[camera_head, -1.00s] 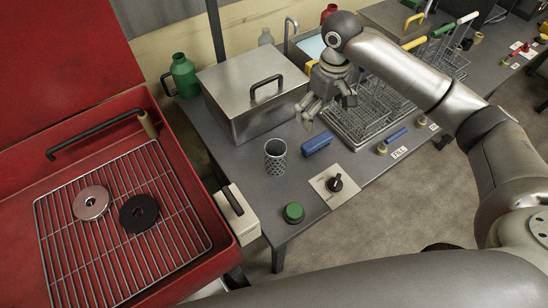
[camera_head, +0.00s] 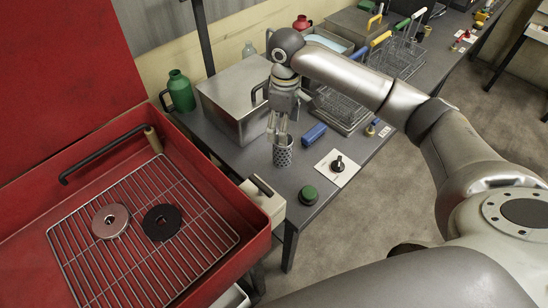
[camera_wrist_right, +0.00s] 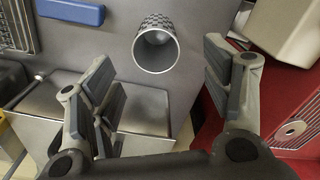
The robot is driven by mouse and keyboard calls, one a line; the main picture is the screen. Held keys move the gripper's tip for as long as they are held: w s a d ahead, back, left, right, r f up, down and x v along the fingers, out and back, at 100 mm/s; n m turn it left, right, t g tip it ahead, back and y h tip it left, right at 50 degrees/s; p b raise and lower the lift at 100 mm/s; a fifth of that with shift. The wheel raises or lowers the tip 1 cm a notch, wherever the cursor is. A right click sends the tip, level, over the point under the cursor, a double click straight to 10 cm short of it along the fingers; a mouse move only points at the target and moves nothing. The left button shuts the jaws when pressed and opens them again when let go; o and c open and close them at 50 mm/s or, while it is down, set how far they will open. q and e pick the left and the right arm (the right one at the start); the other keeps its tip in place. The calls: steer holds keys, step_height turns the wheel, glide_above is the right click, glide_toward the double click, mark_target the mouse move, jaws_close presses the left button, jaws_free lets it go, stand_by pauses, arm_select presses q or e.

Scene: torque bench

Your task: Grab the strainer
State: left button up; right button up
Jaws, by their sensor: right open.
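The strainer (camera_head: 283,155) is a small perforated metal cup standing upright on the grey bench, in front of the steel box. It also shows in the right wrist view (camera_wrist_right: 157,48), with its round open mouth facing the camera. My right gripper (camera_head: 277,140) is right at the strainer's rim in the head view, fingers pointing down. In the wrist view the right gripper (camera_wrist_right: 163,88) is open, with one finger on each side of the picture. The strainer shows between and beyond the fingertips, not clasped. My left gripper is not in view.
A lidded steel box (camera_head: 235,105) stands close behind. A blue block (camera_head: 314,133), a black knob on a white plate (camera_head: 338,167) and a green button (camera_head: 308,195) are nearby. A red tray with a wire rack (camera_head: 90,270) is at left. Wire baskets (camera_head: 345,108) stand at right.

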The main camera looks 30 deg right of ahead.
mark_target(283, 151)
steer(key=f, duration=0.5)
steer(key=f+p, duration=0.1)
steer(key=f, duration=0.2)
steer(key=shift+w+d+f, duration=0.1)
steer(key=shift+d+f, duration=0.2)
steer(key=shift+f, duration=0.45)
steer(key=shift+c, duration=0.4)
steer(key=c, duration=1.1)
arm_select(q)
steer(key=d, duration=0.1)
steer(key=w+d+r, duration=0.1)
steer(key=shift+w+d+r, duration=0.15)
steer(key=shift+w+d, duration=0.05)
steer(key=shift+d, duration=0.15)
arm_select(e)
steer(key=shift+o, duration=0.2)
steer(key=shift+r, duration=0.15)
